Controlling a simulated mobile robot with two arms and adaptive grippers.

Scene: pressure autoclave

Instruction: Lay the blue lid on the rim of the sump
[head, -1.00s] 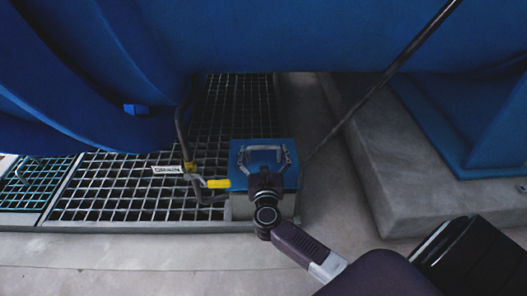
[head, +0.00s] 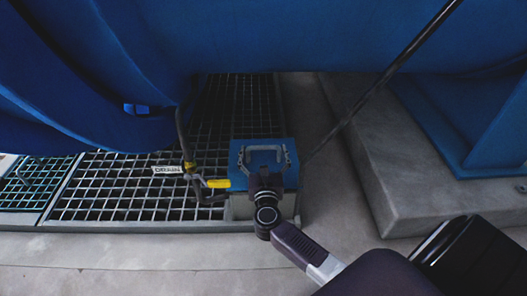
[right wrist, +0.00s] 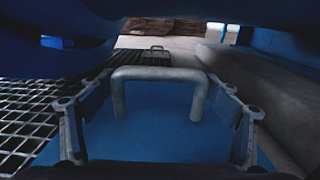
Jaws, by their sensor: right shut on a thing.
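The blue lid (head: 240,181) is a square plate with a grey handle, seen near the middle of the head view. In the right wrist view the lid (right wrist: 150,140) fills the lower middle, with its arched handle (right wrist: 160,73) standing up. My right gripper (head: 266,158) is shut on the lid, its fingers on both sides of the handle. The pale sump (head: 243,209) shows below the lid's front edge. The lid covers its opening from above. I cannot tell whether lid and rim touch. My left gripper is not in view.
A drain pipe with a yellow lever (head: 218,184) and a white tag (head: 167,170) stands close left of the lid. Floor grating (head: 120,200) lies to the left. A concrete plinth (head: 385,175) rises to the right. The big blue vessel (head: 290,35) hangs over the back.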

